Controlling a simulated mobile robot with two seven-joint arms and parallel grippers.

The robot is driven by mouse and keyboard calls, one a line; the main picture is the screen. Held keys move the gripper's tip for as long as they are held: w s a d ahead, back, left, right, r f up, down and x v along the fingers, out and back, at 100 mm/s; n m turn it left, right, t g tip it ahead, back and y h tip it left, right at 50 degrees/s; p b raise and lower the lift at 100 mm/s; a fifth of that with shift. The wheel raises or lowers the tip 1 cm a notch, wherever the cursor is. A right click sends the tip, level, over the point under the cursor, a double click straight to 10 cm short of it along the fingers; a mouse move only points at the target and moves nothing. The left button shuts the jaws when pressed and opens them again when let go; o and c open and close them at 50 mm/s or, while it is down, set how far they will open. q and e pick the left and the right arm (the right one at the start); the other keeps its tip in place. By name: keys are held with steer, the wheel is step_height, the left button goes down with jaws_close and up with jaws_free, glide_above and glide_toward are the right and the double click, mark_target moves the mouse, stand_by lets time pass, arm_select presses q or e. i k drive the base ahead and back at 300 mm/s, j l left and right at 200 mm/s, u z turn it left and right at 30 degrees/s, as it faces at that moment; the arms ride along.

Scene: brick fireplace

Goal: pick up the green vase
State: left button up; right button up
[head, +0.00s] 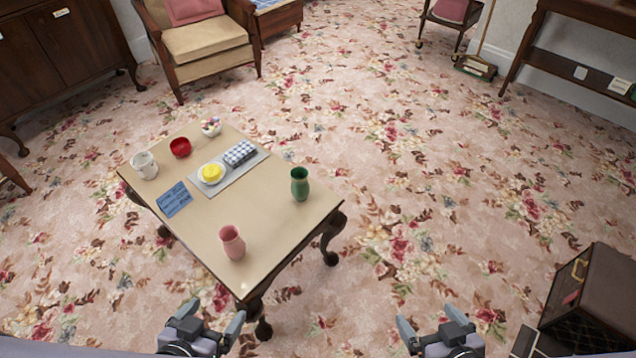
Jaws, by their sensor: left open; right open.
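The green vase (300,184) stands upright near the right corner of a small wooden table (265,254). A pink vase (232,243) stands upright near the table's front corner, to the left of and nearer than the green one. My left gripper (215,318) is open and empty at the bottom of the head view, in front of the table's near corner. My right gripper (432,318) is open and empty at the bottom, right of the table and over the carpet. Both grippers are well apart from the green vase.
The table also holds a white mug (144,165), a red bowl (180,147), a small bowl of colored items (211,127), a tray (226,184) with a yellow item and a checkered cloth, and a blue card (174,200). A dark case (590,300) stands at lower right. Carpet right of the table is clear.

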mark_target(300, 186)
steer(key=u, duration=0.2)
steer(key=i+l+z, duration=0.25)
steer(key=i, duration=0.15)
steer(key=i+l+z, duration=0.25)
steer(key=i, duration=0.15)
steer(key=j, duration=0.05)
